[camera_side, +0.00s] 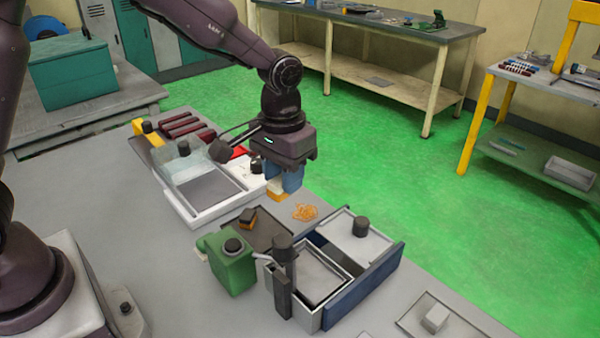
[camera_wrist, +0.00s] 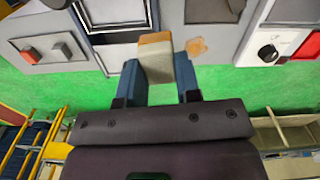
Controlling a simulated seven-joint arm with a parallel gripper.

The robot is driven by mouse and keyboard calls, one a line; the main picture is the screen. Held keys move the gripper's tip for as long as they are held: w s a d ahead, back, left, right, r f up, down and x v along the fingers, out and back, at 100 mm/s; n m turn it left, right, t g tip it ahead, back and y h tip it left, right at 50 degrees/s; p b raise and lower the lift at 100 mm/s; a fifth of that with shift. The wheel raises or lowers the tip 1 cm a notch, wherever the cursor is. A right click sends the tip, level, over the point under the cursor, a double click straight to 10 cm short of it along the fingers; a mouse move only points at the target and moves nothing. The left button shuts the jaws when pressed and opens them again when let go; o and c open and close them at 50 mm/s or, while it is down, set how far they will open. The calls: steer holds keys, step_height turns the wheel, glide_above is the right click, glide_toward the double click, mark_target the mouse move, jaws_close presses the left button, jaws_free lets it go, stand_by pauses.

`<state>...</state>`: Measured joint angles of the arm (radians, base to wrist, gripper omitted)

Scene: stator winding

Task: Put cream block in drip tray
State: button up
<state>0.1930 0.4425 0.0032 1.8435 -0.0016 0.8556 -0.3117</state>
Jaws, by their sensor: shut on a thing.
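My gripper (camera_side: 286,180) is shut on a cream block with an orange end (camera_side: 275,194), held above the bench in the side view. In the wrist view the cream block (camera_wrist: 157,62) sits between the two blue fingers of my gripper (camera_wrist: 158,76), its orange end pointing away from the palm. The tray also shows at the top of the wrist view (camera_wrist: 212,11).
A green can (camera_side: 232,268) and a dark upright post (camera_side: 284,262) stand near the dark tray. A blue-sided box with lidded compartments (camera_side: 365,283) is right of it. An orange patch (camera_side: 304,212) lies beside the tray. A white-framed unit (camera_side: 208,210) stands at left.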

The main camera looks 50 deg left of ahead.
mark_target(266, 236)
steer(key=shift+w+a+f+n, duration=0.2)
steer(key=shift+a+f+n, duration=0.55)
steer(key=shift+a+f, duration=1.3)
steer(key=shift+w+a+f+n, duration=0.25)
steer(key=shift+a+f+n, duration=0.55)
steer(key=shift+f, duration=2.35)
steer(key=shift+w+a+f+n, duration=0.2)
steer(key=shift+a+f+n, duration=0.45)
steer(key=shift+a+f, duration=1.45)
steer(key=shift+d+f, duration=0.55)
steer(key=shift+f, duration=0.15)
steer(key=shift+f, duration=0.55)
steer(key=shift+f, duration=0.3)
steer(key=shift+f, duration=0.3)
